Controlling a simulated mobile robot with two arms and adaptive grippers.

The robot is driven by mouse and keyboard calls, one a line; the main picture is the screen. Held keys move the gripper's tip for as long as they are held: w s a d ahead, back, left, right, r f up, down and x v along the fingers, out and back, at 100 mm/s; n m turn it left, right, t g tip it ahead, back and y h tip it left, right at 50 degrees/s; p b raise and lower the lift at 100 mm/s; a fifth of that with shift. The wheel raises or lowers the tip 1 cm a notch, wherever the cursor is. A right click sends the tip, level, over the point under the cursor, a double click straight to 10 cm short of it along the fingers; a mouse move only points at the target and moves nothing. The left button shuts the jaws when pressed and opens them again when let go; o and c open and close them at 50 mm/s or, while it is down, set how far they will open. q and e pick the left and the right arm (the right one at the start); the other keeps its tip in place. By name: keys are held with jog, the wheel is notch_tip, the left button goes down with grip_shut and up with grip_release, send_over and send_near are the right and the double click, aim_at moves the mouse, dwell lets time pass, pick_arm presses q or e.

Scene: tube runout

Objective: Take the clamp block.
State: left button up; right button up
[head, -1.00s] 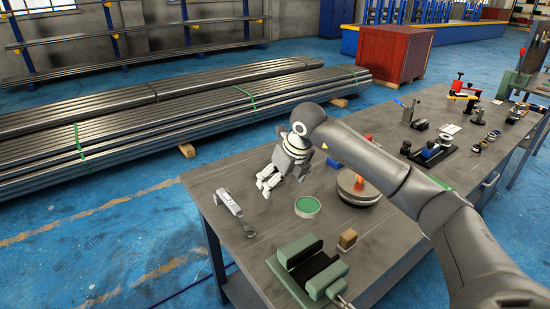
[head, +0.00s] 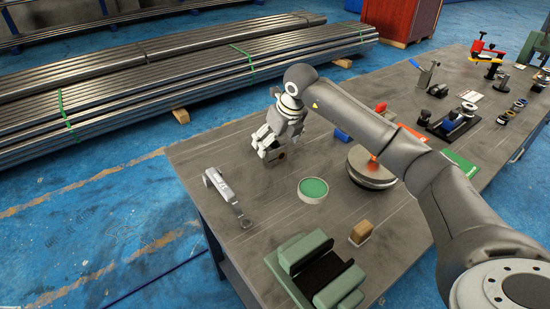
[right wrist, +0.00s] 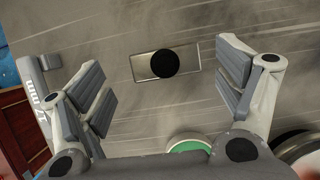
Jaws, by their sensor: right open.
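The clamp block looks to be a small grey metal block with a round black centre, lying on the workbench; it shows in the right wrist view (right wrist: 143,66) between and beyond my fingers. In the head view a bit of this block (head: 279,155) shows under my right gripper (head: 268,149), which hides the rest. In the right wrist view my right gripper (right wrist: 168,88) is open, one finger pad to each side of the block, with nothing between them. I cannot tell whether the fingertips touch the bench. My left gripper is not in view.
On the workbench (head: 225,240), a silver caliper-like tool (head: 222,187) lies left and a green-topped round tin (head: 313,189) right of the gripper. A round metal piece (head: 371,170), a brown block (head: 361,230) and a green vise (head: 316,268) stand nearer. Steel bars lie behind.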

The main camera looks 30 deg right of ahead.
aim_at(277, 146)
notch_tip(277, 146, down, 2)
jog(key=shift+d+f+b, duration=0.1)
jog(key=shift+b, duration=0.7)
jog(key=shift+b+x, duration=0.75)
jog(key=shift+x, duration=0.45)
jog(key=shift+w+d+f, duration=0.1)
jog(key=shift+w+f, duration=0.05)
jog(key=shift+w, duration=0.05)
jog(key=shift+c, duration=0.7)
jog(key=c, duration=1.4)
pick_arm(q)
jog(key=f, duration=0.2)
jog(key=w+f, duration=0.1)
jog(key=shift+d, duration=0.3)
pick_arm(e)
jog(key=shift+r, duration=0.2)
jog(key=shift+c, duration=0.5)
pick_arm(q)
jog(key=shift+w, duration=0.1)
pick_arm(e)
jog(key=shift+r, duration=0.1)
